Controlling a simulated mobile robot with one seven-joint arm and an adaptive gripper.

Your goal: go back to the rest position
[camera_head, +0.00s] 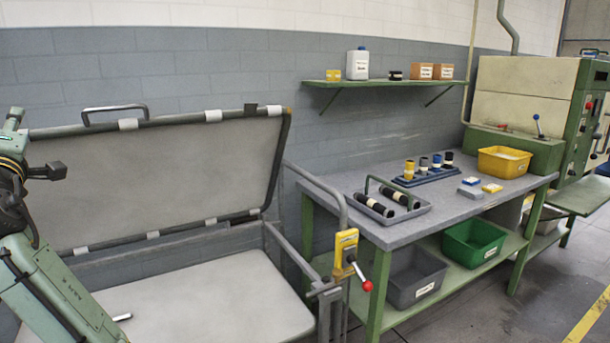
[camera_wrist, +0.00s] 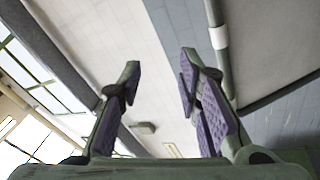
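My gripper (camera_wrist: 159,65) is open in the wrist view. Its two fingers with purple ribbed pads stand apart, with nothing between them. Behind them show the pale wall, the raised lid and windows, so the wrist camera looks upward. In the head view, my green arm shows at the left edge, in front of the raised lid (camera_head: 170,165) of a large grey box-like unit. My fingers cannot be made out in that view.
The open lid and its frame stand close to my arm. A workbench (camera_head: 470,205) on the right carries a tray (camera_head: 405,217), a yellow bin (camera_head: 504,162) and small parts. A yellow clamp-like device (camera_head: 346,248) with a red knob stands between. Floor is clear at lower right.

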